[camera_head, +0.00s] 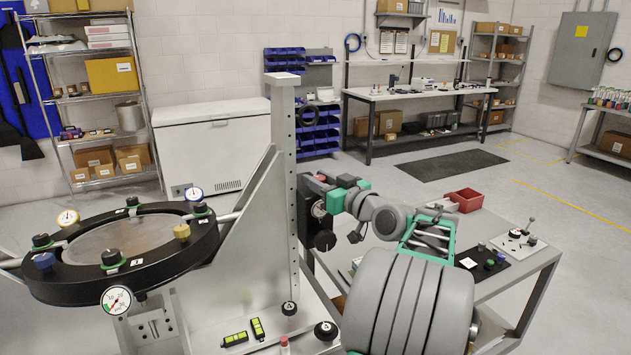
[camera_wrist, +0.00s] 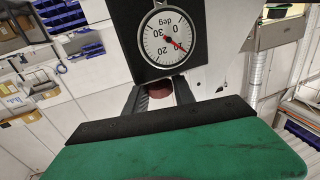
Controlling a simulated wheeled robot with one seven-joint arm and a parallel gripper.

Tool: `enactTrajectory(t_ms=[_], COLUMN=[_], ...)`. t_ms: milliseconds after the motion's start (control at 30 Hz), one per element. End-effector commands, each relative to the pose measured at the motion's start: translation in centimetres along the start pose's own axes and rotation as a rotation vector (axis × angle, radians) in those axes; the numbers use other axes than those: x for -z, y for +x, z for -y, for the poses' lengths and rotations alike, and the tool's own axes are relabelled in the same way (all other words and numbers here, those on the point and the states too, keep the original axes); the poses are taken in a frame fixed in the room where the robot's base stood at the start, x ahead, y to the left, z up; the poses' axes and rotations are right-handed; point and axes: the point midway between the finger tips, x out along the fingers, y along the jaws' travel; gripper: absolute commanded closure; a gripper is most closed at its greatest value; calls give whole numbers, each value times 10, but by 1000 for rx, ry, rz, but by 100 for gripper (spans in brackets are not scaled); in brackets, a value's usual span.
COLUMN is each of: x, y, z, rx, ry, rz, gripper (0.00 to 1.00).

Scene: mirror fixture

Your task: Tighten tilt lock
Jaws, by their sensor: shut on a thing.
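The mirror fixture's upright column (camera_head: 283,130) stands in the middle of the head view. A white tilt dial marked in degrees (camera_wrist: 165,38) is on a black plate and appears upside down in the wrist view; its red needle points to the lower right. The dial shows small and edge-on in the head view (camera_head: 318,209). My gripper (camera_head: 325,182) reaches the column's right side just above the dial. In the wrist view my gripper (camera_wrist: 160,91) is shut on a reddish-brown knob beside the dial plate, mostly hidden by the fingers. I take this knob as the tilt lock.
The round black mirror ring (camera_head: 120,250), with gauges and knobs on its rim, is left of the column. A black knob (camera_head: 325,240) sits below the dial. A cart (camera_head: 515,285) with red bins (camera_head: 466,199) is at right. Open floor lies behind.

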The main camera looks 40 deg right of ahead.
Motion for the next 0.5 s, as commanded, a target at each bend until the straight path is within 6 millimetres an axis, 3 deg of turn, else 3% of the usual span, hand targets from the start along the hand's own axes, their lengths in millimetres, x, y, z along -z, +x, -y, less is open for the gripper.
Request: enactTrajectory(t_ms=[267, 300, 500], x=[0, 0, 0], y=[0, 0, 0], z=[0, 0, 0], rx=[0, 0, 0], ry=[0, 0, 0], rz=[0, 0, 0], gripper=[100, 68, 51])
